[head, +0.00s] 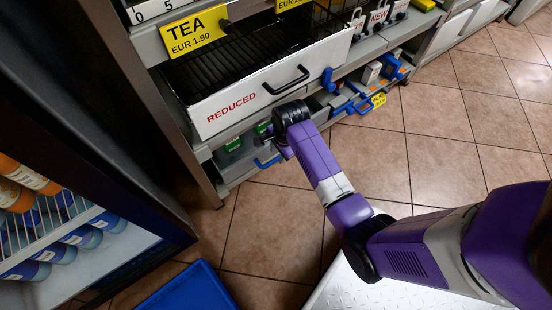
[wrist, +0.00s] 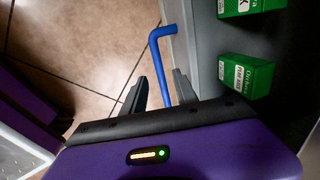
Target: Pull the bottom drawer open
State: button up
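The bottom drawer (head: 236,168) is a low grey unit under the white REDUCED drawer, with a blue bar handle (head: 268,163) on its front. In the wrist view, the blue handle (wrist: 161,62) passes between the two fingers of my gripper (wrist: 160,85), with a visible gap on each side. My gripper is open around the handle. In the head view my gripper (head: 272,143) is at the drawer front, its fingers partly hidden by my wrist. Green boxes (wrist: 246,75) lie behind the drawer's pale front edge (wrist: 190,45).
The white REDUCED drawer (head: 262,92) with a black handle juts out just above. Another blue handle (head: 353,106) is to the right. A dark-framed fridge (head: 120,110) stands at left, and a blue crate (head: 190,290) is on the floor. Tiled floor in front is clear.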

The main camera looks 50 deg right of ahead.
aim_at(277, 158)
jog(key=shift+w+d+f+b, duration=0.15)
jog(key=shift+f+b, duration=0.25)
jog(key=shift+f, duration=0.55)
jog(key=shift+w+f+b, duration=0.15)
jog(key=shift+f+b, duration=0.25)
jog(key=shift+f, duration=0.5)
grip_shut()
